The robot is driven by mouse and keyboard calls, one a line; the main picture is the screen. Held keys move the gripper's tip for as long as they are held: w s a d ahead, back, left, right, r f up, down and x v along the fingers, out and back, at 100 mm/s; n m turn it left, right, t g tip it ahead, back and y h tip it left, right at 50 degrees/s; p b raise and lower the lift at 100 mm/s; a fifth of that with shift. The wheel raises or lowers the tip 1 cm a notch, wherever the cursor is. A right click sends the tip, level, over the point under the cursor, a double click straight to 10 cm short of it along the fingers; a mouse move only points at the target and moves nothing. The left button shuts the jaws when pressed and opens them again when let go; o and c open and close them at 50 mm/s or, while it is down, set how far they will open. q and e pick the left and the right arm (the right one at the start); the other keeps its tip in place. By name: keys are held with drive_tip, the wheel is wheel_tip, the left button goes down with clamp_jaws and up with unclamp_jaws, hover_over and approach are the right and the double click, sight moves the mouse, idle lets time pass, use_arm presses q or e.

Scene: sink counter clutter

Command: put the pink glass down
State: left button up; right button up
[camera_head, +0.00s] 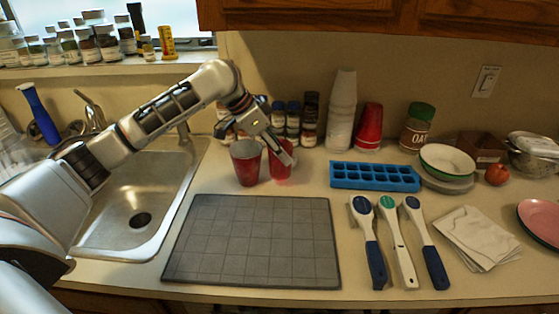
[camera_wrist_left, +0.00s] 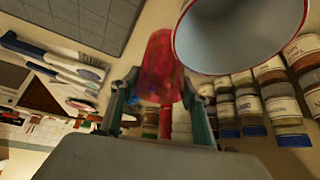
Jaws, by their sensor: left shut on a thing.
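The pink glass (camera_head: 279,168) is reddish and see-through, upright or nearly so, at the back of the counter just behind the grey mat. In the left wrist view the pink glass (camera_wrist_left: 160,68) sits between the two fingers of the left gripper (camera_wrist_left: 155,98). Its base is at or very near the counter; I cannot tell whether it touches. My right gripper is not in view.
A red cup (camera_head: 246,165) stands close left of the glass; its open rim shows in the wrist view (camera_wrist_left: 240,30). Spice jars (camera_head: 293,120) stand behind. A blue ice tray (camera_head: 374,177) lies to the right. The grey mat (camera_head: 252,240) in front is bare. The sink (camera_head: 140,200) is left.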

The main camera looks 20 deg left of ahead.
use_arm(q)
wheel_tip(320, 180, down, 4)
drive_tip(key=shift+r, duration=0.2)
drive_tip(key=shift+s+r, duration=0.1)
drive_tip(key=shift+r, duration=0.05)
drive_tip(key=shift+p, duration=0.75)
drive_tip(key=o, duration=1.2)
drive_tip(key=shift+f, duration=0.25)
drive_tip(key=shift+o, duration=0.2)
